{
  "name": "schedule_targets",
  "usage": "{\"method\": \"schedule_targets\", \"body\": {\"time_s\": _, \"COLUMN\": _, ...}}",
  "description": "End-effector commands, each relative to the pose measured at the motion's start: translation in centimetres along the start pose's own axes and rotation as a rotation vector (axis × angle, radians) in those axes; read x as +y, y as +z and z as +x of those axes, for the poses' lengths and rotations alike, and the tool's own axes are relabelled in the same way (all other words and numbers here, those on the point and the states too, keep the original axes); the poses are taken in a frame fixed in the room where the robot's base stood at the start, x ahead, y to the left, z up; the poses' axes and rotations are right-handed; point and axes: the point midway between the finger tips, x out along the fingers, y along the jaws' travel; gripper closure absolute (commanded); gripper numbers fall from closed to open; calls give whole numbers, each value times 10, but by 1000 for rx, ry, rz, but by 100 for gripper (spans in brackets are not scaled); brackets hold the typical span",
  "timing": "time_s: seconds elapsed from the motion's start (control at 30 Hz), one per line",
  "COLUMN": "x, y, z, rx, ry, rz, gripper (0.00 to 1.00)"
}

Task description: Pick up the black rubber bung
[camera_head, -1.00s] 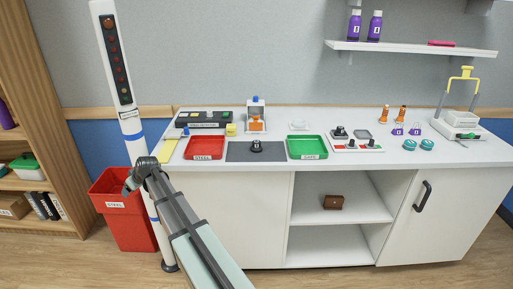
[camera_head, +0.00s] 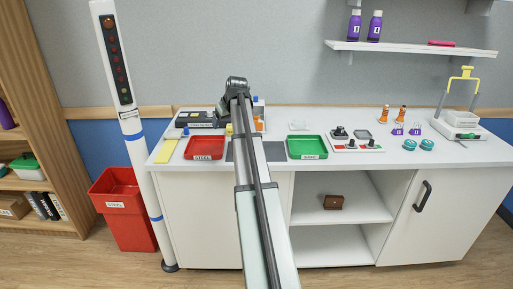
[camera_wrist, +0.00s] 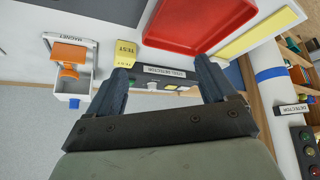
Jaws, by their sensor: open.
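I cannot pick out the black rubber bung for certain. A small black object stood on the dark grey mat (camera_head: 275,151) a second ago; my arm now covers that spot in the head view. My gripper (camera_head: 237,86) is raised over the back of the bench, between the head camera and the orange magnet stand. In the wrist view my gripper (camera_wrist: 165,70) is open, with nothing between its fingers. Behind the fingers are the detector box (camera_wrist: 180,76), the yellow test block (camera_wrist: 127,50) and the magnet stand (camera_wrist: 72,75).
A red steel tray (camera_head: 205,148) lies left of the mat and a green tray (camera_head: 307,147) right of it. Farther right, a white panel (camera_head: 358,146) carries dark knobs. A tall white post (camera_head: 135,150) and red bin (camera_head: 120,210) stand at the left.

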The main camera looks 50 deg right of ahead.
Motion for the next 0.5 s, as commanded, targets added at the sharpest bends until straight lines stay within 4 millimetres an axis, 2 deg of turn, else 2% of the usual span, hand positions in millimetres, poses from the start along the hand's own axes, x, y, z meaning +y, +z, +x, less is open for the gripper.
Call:
{"method": "schedule_targets", "body": {"time_s": 0.03, "x": 24, "y": 14, "z": -10, "rx": -30, "ry": 16, "rz": 39, "gripper": 16}}
{"method": "schedule_targets", "body": {"time_s": 0.1, "x": 51, "y": 33, "z": -22, "rx": -72, "ry": 35, "rz": 90, "gripper": 16}}
{"method": "schedule_targets", "body": {"time_s": 0.2, "x": 80, "y": 56, "z": -36, "rx": -123, "ry": 54, "rz": 152, "gripper": 16}}
{"method": "schedule_targets", "body": {"time_s": 0.33, "x": 104, "y": 76, "z": -48, "rx": -166, "ry": 71, "rz": 205, "gripper": 16}}
{"method": "schedule_targets", "body": {"time_s": 0.5, "x": 114, "y": 86, "z": -50, "rx": -187, "ry": 78, "rz": 230, "gripper": 16}}
